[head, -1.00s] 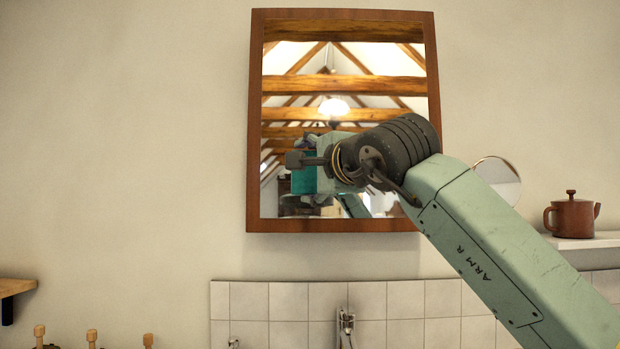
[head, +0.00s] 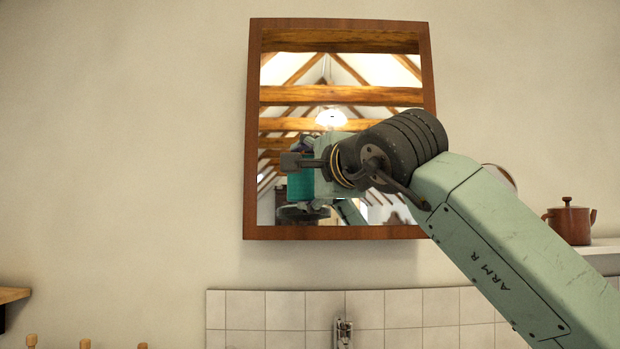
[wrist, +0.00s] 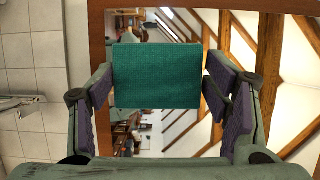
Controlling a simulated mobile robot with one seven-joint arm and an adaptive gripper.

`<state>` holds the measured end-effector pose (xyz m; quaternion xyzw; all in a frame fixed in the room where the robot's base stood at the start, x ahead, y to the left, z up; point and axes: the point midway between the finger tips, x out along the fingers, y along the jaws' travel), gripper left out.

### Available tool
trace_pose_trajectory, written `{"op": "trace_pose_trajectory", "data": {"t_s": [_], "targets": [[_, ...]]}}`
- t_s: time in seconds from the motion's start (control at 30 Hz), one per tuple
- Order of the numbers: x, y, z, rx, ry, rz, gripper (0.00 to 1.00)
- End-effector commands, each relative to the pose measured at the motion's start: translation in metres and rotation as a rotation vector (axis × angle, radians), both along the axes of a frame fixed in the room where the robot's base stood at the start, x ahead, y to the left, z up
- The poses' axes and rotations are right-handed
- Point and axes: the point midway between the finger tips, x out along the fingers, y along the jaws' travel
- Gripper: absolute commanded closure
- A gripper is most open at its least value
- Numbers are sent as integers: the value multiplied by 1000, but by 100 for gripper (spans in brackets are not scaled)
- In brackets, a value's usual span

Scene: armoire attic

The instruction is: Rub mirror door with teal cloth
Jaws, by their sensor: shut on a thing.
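The mirror door (head: 290,97) hangs on the wall in a brown wooden frame and reflects the attic beams. My gripper (head: 298,162) is in front of its lower middle in the head view. In the wrist view, my gripper (wrist: 157,85) has its purple-padded fingers at either side of the teal cloth (wrist: 157,76), shut on it. The cloth looks like a flat rectangle facing the mirror, which fills much of the view behind it. I cannot tell whether the cloth touches the glass. A teal patch below my gripper in the head view may be cloth or reflection.
White tiles (head: 260,308) and a metal fitting (head: 343,330) are below the mirror. A brown teapot (head: 570,221) stands on a shelf at right. A wooden shelf (head: 12,296) is at lower left. Bare wall lies left of the mirror.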

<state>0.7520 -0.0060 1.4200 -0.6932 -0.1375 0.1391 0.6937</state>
Motion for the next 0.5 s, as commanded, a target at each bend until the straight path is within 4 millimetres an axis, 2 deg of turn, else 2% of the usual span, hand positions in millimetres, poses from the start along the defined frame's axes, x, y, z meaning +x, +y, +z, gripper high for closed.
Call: {"op": "trace_pose_trajectory", "data": {"t_s": [0.27,0.5], "targets": [[2,0,1,0,-1,0,52],[22,1,3,1,0,1,52]]}}
